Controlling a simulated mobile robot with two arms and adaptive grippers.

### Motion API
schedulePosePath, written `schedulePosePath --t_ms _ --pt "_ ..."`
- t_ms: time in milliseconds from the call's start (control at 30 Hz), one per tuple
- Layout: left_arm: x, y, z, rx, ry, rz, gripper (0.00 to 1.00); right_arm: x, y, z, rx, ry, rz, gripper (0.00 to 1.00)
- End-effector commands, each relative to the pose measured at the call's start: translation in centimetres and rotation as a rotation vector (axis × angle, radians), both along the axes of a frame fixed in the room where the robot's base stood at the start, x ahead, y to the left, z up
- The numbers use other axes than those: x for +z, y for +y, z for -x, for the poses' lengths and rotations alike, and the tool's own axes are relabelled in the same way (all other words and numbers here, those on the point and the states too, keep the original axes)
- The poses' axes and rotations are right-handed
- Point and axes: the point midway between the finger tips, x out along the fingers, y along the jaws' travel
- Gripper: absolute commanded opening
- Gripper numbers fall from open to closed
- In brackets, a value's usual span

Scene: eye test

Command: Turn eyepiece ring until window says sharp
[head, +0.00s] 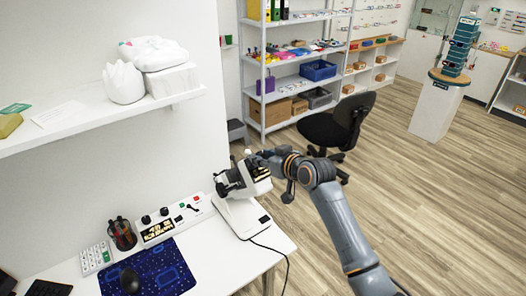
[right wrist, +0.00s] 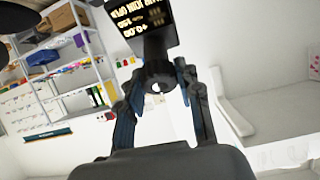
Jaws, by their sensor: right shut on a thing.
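The white-and-black eye test instrument (head: 238,212) stands on the white desk. My right gripper (head: 262,160) reaches its upper part from the right. In the right wrist view my right gripper (right wrist: 158,88) has one finger on each side of the dark eyepiece ring (right wrist: 157,70) and is shut on it. A black window (right wrist: 140,20) with pale yellow lettering shows just beyond the ring, upside down and cut off by the frame's top. One line looks like "+0.00"; I cannot read the rest for sure. My left gripper is not in view.
A control panel (head: 182,216) with knobs and a small lit display stands left of the instrument. A cable hangs off the desk's right edge. A black chair (head: 340,125) stands behind.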

Motion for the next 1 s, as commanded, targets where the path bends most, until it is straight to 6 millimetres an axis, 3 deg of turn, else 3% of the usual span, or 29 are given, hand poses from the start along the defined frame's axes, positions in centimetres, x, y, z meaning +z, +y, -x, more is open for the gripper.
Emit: schedulePosePath --t_ms 100,400,1000 --pt "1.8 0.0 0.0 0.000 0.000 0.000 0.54 0.5 0.1 0.1 -0.058 0.038 -0.049 0.03" --pt "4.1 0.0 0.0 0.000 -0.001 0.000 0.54 0.3 0.0 0.0 -0.181 0.110 -0.146 0.03" --pt "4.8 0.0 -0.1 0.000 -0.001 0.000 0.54 0.0 0.0 0.0 -0.234 0.137 -0.190 0.03"
